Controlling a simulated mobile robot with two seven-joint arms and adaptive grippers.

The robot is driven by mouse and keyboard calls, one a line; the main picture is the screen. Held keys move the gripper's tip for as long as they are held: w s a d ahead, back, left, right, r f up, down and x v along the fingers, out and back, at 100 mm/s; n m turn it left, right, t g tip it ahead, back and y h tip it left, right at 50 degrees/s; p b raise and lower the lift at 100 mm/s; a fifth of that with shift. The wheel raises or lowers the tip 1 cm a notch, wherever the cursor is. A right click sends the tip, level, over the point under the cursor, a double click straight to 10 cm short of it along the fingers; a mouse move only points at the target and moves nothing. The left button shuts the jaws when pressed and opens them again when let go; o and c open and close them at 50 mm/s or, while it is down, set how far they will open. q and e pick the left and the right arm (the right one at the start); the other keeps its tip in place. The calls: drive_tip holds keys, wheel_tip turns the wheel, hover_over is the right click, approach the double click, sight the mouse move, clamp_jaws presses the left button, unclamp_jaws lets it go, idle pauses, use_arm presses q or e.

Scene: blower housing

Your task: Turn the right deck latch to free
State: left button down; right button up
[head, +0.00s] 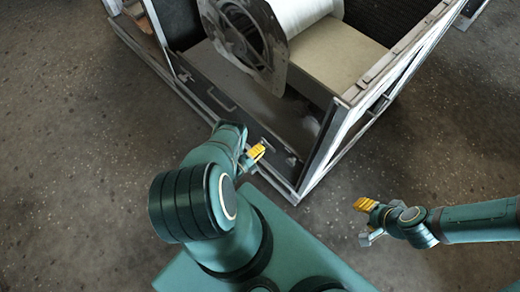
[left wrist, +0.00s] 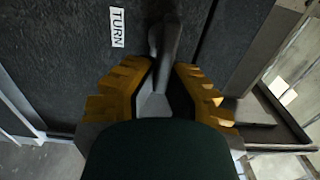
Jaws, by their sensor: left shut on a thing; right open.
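The right deck latch is a grey lever (left wrist: 165,42) in the left wrist view, on a dark panel beside a white label reading TURN (left wrist: 117,28). My left gripper (left wrist: 159,78) has its yellow fingers on both sides of the lever and is shut on it. In the head view my left gripper (head: 257,151) is at the front panel of the housing, near its right corner; the latch is hard to make out there. My right gripper (head: 365,204) is open and empty, apart from the housing, over the floor at the right.
The open-sided housing (head: 343,117) has pale frame edges and a dark front panel (head: 207,85) with a bar handle (head: 222,99). Inside are a large white drum (head: 295,12) and a beige block (head: 340,60). The speckled floor (head: 440,130) at right is clear.

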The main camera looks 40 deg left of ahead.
idle(0.4)
use_arm(q)
drive_tip(key=c, duration=1)
unclamp_jaws()
drive_tip(key=s, duration=0.8)
drive_tip(key=s+a, duration=0.1)
drive_tip(key=s, duration=0.3)
